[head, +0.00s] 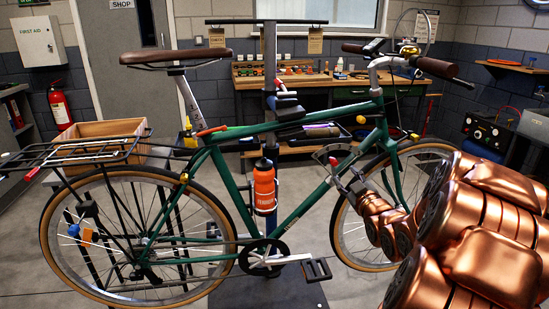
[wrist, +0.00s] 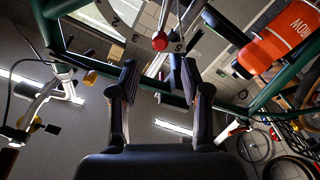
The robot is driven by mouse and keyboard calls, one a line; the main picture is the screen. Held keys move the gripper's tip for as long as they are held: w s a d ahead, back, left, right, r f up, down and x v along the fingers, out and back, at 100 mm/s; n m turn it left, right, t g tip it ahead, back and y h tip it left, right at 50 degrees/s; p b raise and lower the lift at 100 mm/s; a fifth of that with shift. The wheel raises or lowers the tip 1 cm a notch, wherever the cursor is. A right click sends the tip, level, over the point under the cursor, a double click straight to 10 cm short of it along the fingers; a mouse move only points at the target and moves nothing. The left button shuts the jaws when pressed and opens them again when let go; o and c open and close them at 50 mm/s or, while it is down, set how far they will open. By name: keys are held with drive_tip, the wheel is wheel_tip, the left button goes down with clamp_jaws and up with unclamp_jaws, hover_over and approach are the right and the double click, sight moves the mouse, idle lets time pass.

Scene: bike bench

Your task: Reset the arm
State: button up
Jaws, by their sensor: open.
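My copper-coloured arm comes in from the right of the head view. My gripper (head: 347,174) is close to the bike's green frame (head: 310,205), by the down tube and in front of the front wheel. In the wrist view my gripper (wrist: 160,82) has its two dark fingers apart, with nothing held between them. The red knob also shows in the head view (head: 333,160), close to the fingers. I cannot tell whether they touch.
An orange bottle (head: 264,188) sits on the bike frame and also shows in the wrist view (wrist: 281,47). A wooden crate (head: 97,129) is at the rear rack. A workbench (head: 345,82) with tools stands behind. Floor is open at the lower left.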

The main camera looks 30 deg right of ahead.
drive_tip(key=s+a+f+m+g+y, duration=0.2)
drive_tip(key=a+f+g, duration=0.75)
drive_tip(key=a, duration=0.45)
drive_tip(key=s+a+g+y, duration=0.2)
drive_tip(key=s+a+g, duration=0.3)
drive_tip(key=s+a, duration=0.8)
drive_tip(key=s+a+g+y, duration=0.2)
drive_tip(key=s+a+g, duration=0.4)
drive_tip(key=s+a, duration=0.75)
drive_tip(key=s+d+r+m+t+p, duration=0.1)
drive_tip(key=d+r+p, duration=0.2)
drive_tip(key=r+p, duration=1.3)
drive_tip(key=shift+r+t+p, duration=0.35)
drive_tip(key=shift+r, duration=0.2)
